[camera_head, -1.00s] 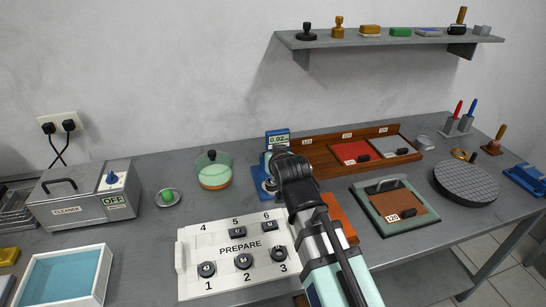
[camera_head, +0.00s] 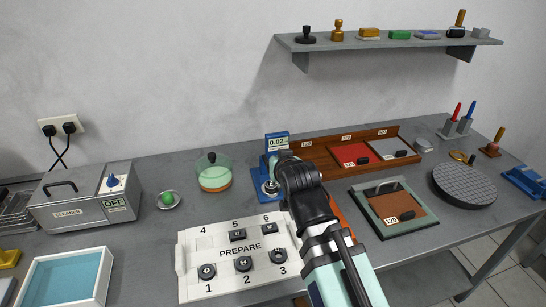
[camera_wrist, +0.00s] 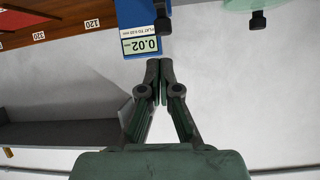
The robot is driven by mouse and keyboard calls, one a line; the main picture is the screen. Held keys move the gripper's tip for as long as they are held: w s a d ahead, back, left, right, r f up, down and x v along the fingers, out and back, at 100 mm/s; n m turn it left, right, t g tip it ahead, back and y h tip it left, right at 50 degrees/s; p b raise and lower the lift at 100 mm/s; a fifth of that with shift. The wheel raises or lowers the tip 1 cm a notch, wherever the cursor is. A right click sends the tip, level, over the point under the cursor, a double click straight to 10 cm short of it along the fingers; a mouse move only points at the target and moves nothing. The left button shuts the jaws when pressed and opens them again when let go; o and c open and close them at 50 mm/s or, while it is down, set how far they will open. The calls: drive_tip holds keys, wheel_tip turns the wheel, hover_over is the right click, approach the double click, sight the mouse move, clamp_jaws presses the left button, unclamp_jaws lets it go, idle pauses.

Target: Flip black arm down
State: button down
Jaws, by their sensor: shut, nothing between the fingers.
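A blue gauge device (camera_head: 277,142) with a small screen reading 0.02 stands at the middle back of the table, with a round metal part (camera_head: 270,187) on its base. My gripper (camera_wrist: 159,63) is shut and empty, its fingertips just by the lower edge of the screen (camera_wrist: 142,45) in the upside-down wrist view. A small dark piece (camera_wrist: 164,24) shows beside the screen; I cannot tell whether it is the black arm or its pose. In the head view my own arm hides part of the device and most of my gripper.
A clear jar (camera_head: 214,172) with a black knob stands left of the device. A white PREPARE tray (camera_head: 190,285) with several black knobs lies in front. A wooden rack (camera_head: 320,153) stands to the right, with a green-framed board (camera_head: 375,224) nearer. A wall shelf (camera_head: 400,40) is above.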

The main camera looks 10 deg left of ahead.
drive_tip(key=shift+s+d+f+b, duration=0.3)
drive_tip(key=shift+s+b, duration=0.45)
drive_tip(key=shift+b, duration=0.95)
drive_tip(key=shift+s+d+f+b, duration=0.1)
drive_tip(key=shift+s+d+b, duration=0.5)
drive_tip(key=shift+b, duration=1.05)
drive_tip(key=shift+s+d+f+b, duration=0.2)
drive_tip(key=shift+s+b, duration=0.7)
drive_tip(key=shift+b, duration=0.8)
drive_tip(key=shift+r, duration=0.1)
